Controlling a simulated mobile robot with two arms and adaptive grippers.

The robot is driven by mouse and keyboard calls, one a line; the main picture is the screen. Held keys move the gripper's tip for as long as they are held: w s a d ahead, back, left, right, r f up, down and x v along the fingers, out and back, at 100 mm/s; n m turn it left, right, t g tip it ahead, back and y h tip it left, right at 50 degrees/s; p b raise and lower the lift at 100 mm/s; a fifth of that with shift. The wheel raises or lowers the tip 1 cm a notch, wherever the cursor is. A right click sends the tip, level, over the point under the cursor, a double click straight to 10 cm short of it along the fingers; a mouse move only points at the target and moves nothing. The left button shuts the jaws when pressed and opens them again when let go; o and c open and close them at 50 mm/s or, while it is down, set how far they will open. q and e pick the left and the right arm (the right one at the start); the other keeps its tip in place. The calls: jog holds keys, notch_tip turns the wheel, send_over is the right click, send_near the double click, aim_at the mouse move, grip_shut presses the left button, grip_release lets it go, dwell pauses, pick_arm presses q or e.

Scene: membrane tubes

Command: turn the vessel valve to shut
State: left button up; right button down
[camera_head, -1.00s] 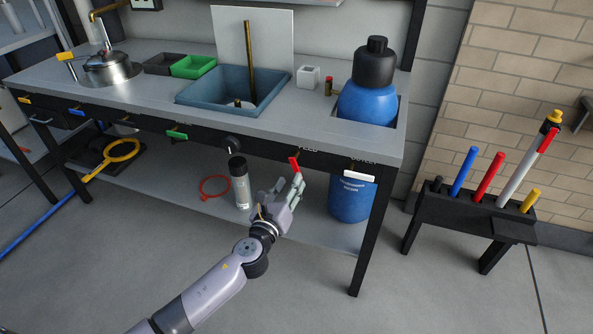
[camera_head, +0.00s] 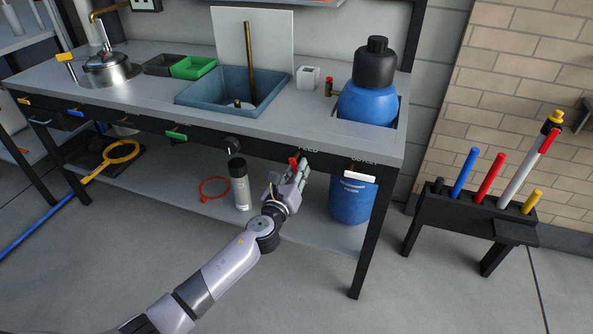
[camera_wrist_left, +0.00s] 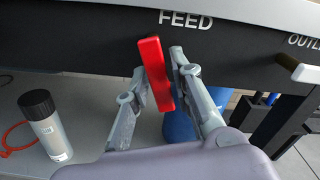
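A red lever (camera_head: 293,162) hangs on the bench's dark front panel below the label FEED. It also shows in the left wrist view (camera_wrist_left: 156,74), tilted slightly, its lower end to the right. My left gripper (camera_head: 292,174) is at this lever. In the left wrist view my left gripper (camera_wrist_left: 160,88) has one finger on each side of the lever, open around it; whether a finger touches it I cannot tell. A white lever (camera_head: 360,177) sits to the right under OUTLET. No label reading "vessel" is legible. My right gripper is not in view.
A blue vessel with a black cap (camera_head: 367,95) stands in the bench's right end. A green lever (camera_head: 177,136) is farther left on the panel. A grey bottle (camera_head: 239,185) and a blue drum (camera_head: 350,200) stand on the lower shelf. The floor in front is clear.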

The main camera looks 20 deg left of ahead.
pick_arm(q)
grip_shut()
